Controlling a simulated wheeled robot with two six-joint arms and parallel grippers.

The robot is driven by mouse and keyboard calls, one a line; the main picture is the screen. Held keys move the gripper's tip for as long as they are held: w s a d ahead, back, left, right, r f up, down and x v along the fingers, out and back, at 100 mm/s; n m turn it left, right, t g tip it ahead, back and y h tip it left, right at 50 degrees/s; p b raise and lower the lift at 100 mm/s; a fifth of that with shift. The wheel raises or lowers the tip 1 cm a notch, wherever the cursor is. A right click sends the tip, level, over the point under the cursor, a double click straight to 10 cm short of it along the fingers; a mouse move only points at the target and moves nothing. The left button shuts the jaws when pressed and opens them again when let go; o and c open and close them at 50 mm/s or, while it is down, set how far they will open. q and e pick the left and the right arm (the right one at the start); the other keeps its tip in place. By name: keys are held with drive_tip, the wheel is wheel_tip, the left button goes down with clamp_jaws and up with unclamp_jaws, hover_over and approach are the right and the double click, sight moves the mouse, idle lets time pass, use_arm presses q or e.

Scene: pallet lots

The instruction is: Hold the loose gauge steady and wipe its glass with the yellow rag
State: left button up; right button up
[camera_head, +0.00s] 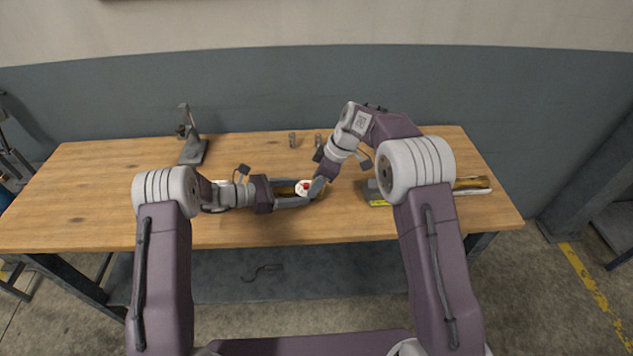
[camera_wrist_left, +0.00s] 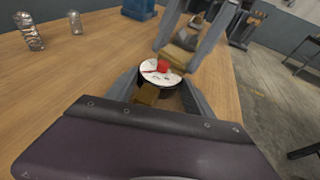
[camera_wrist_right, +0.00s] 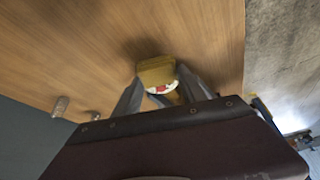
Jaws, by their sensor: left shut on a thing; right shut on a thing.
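The gauge (camera_head: 303,188) has a white round face with a red mark or part on it. My left gripper (camera_head: 297,190) is shut on it, just above the bench; in the left wrist view the gauge (camera_wrist_left: 160,70) sits between the fingertips, face up. My right gripper (camera_head: 322,182) comes down from the right, close to the gauge. It is shut on the yellow rag (camera_wrist_right: 156,72), which looks like a folded pad. In the left wrist view the rag (camera_wrist_left: 178,54) is beside and above the dial's edge; whether it touches the glass I cannot tell.
The wooden bench (camera_head: 110,195) has a grey stand (camera_head: 190,145) at the back left and two small metal cylinders (camera_head: 292,139) (camera_head: 318,140) behind the grippers. A brass cylinder (camera_head: 471,185) lies at the right, near a grey yellow-labelled item (camera_head: 377,197). The left of the bench is mostly clear.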

drive_tip(key=shift+w+f, duration=0.1)
drive_tip(key=shift+w, duration=0.4)
drive_tip(key=shift+s+a, duration=0.15)
drive_tip(key=shift+s, duration=0.6)
use_arm(q)
drive_tip(key=shift+w, duration=0.1)
use_arm(e)
drive_tip(key=shift+w+d, duration=0.2)
drive_tip(key=shift+w, duration=0.5)
